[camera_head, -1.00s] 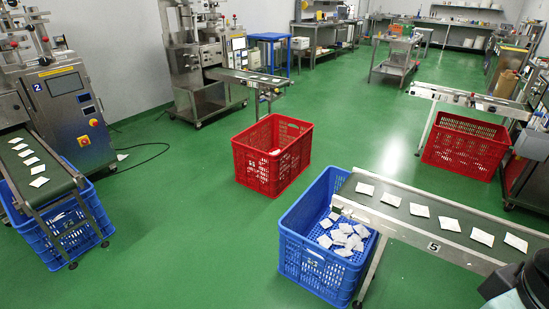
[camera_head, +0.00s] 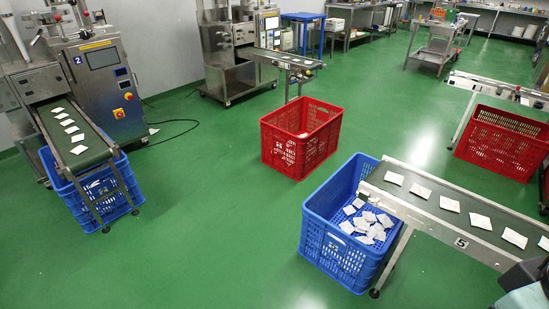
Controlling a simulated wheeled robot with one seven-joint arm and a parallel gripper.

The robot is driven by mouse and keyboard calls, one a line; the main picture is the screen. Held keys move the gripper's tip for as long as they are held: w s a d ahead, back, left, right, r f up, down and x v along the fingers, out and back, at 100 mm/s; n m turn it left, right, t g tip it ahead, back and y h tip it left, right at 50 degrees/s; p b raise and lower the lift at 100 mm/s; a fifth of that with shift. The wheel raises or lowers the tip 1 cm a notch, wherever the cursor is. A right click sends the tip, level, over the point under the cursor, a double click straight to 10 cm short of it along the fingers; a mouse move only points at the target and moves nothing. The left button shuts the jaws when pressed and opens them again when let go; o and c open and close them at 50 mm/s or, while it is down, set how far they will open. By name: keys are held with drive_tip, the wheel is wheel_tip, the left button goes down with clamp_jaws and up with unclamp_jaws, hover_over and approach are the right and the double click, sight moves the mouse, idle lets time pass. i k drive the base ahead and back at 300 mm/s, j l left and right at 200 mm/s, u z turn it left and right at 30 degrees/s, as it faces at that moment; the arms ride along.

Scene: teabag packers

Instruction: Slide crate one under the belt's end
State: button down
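No number can be read on any crate, so I cannot tell by label which is crate one. A red crate (camera_head: 284,152) stands alone on the open floor in the middle. It holds a little white stuff. Behind it a short belt (camera_head: 280,57) runs out from the back machine (camera_head: 228,55), and its end is above and beyond the crate, which stands clear in front of it. My gripper is not in view; only a dark and teal part, likely of my arm, shows at the bottom right corner.
A blue crate (camera_head: 325,248) with teabags sits under the end of the belt marked 5 (camera_head: 445,212). Another blue crate (camera_head: 72,205) is under machine 2's belt (camera_head: 85,150). A second red crate (camera_head: 500,150) is at the right. Green floor (camera_head: 215,210) lies clear between.

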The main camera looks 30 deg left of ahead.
sight(300, 152)
drive_tip(key=i+j+u, duration=0.15)
drive_tip(key=u, duration=0.2)
drive_tip(key=i+j+u, duration=0.15)
drive_tip(key=j+u, duration=0.2)
drive_tip(key=i+j+u, duration=0.15)
drive_tip(key=i+j, duration=0.25)
drive_tip(key=i+j+u, duration=0.15)
drive_tip(key=i+j, duration=0.15)
drive_tip(key=i, duration=0.2)
drive_tip(key=i+j+u, duration=0.15)
drive_tip(key=i+j, duration=0.15)
drive_tip(key=i, duration=0.2)
drive_tip(key=i+j, duration=0.25)
drive_tip(key=i, duration=0.2)
drive_tip(key=i+j, duration=0.25)
drive_tip(key=i, duration=0.15)
drive_tip(key=i+j, duration=0.25)
drive_tip(key=i, duration=0.2)
